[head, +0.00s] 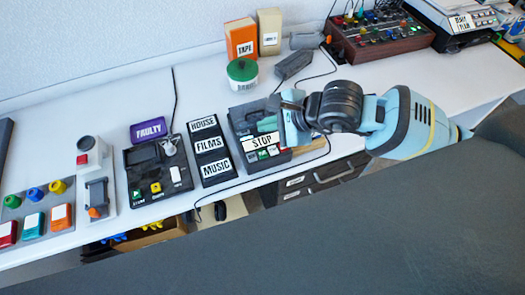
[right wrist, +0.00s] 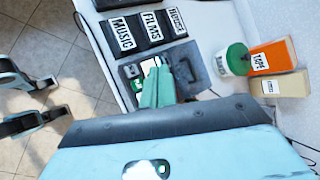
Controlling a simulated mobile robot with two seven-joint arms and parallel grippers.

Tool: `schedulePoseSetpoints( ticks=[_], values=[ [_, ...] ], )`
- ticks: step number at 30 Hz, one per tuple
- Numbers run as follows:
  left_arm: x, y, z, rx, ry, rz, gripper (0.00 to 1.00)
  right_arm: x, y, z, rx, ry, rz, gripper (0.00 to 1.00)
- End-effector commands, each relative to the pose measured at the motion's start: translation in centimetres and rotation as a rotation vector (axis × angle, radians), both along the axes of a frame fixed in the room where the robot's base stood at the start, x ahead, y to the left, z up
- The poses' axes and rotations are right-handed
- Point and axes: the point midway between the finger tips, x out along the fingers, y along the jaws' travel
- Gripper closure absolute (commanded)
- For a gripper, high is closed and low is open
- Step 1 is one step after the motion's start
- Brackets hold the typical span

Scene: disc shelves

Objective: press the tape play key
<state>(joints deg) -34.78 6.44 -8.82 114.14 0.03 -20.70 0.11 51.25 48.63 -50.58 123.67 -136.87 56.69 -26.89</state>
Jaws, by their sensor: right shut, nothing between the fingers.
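The tape player is a dark grey box (head: 241,117) on the white desk, with a white STOP label (head: 262,141) and a row of small keys (head: 263,154) along its front, one of them green. In the right wrist view the player (right wrist: 190,72) lies just beyond the fingers, with a green key (right wrist: 137,85) beside them. My right gripper (right wrist: 158,72) is shut and empty, its teal fingers over the player. In the head view the gripper (head: 284,122) covers the player's right side. I cannot tell whether the fingertips touch it.
Left of the player stand a black HOUSE, FILMS, MUSIC rack (head: 208,150) and a black device with a purple FAULTY tag (head: 147,131). Behind it are a green-lidded pot (head: 242,72), an orange TAPE box (head: 240,38) and a beige box (head: 269,30). Cables cross the desk.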

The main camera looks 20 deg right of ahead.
Motion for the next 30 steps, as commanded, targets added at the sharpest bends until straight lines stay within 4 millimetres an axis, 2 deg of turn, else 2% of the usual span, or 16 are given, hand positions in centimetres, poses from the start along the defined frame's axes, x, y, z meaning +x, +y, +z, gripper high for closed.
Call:
schedulePoseSetpoints(
  ticks=[12, 21, 30],
  values=[
    [-2.1, -0.1, -2.9, 0.000, 0.057, 0.000, 0.43, -0.1, 0.0, -4.3, 0.001, 0.009, 0.001, 1.00],
    [-2.4, -0.2, -5.0, -0.003, 0.075, 0.001, 0.43, -0.2, 0.0, -8.0, 0.003, 0.008, 0.001, 1.00],
    [-2.5, -0.3, -5.5, -0.004, 0.080, 0.001, 0.43, 0.0, 0.0, -8.7, 0.001, 0.000, 0.000, 1.00]
  ],
)
